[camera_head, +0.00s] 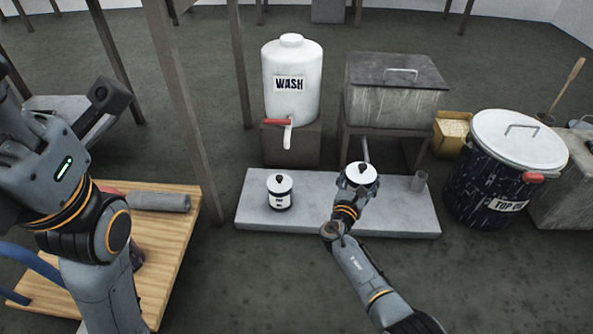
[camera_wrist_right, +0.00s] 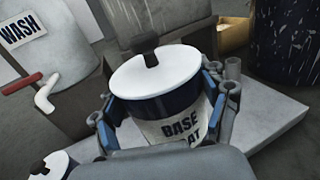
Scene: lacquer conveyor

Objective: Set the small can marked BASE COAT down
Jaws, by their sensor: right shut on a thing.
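The small can marked BASE COAT (camera_wrist_right: 175,118) has a white lid with a dark knob, a dark body and a white label. My right gripper (camera_wrist_right: 165,115) is shut around its sides, with a blue-edged finger on each side. The can looks upright. Its bottom is hidden, so I cannot tell whether it touches the slab. My left arm comes in at the left, but its gripper does not show.
A similar small can (camera_head: 280,194) stands on the slab to the left. A large dark drum (camera_head: 490,185) stands at right.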

